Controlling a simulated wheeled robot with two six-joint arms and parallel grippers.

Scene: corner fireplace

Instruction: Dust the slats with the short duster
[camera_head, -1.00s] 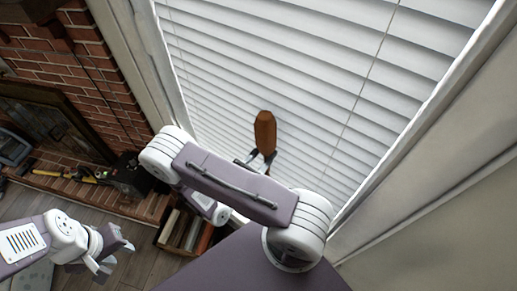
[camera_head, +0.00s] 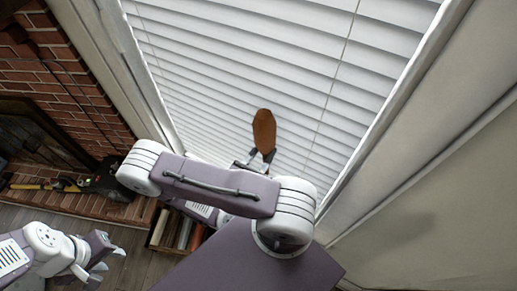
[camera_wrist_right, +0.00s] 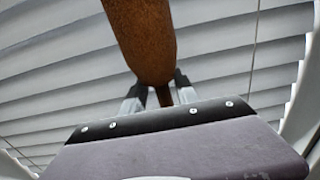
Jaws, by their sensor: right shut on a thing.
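The slats (camera_head: 240,62) are white horizontal blinds that fill the window in the head view; they also fill the background of the right wrist view (camera_wrist_right: 235,60). The short duster has a brown, elongated head (camera_head: 264,131) that stands up in front of the slats. My right gripper (camera_wrist_right: 160,88) is shut on the duster below its head (camera_wrist_right: 143,35). Whether the head touches the slats I cannot tell. My left gripper (camera_head: 104,257) is at the lower left in the head view, away from the slats, with its fingers apart and nothing between them.
A brick fireplace (camera_head: 55,75) is on the left, with tools (camera_head: 45,185) on its hearth ledge. A crate of books (camera_head: 176,230) stands on the floor under the window. A pale wall (camera_head: 440,170) bounds the right side. A thin cord (camera_head: 335,70) hangs over the slats.

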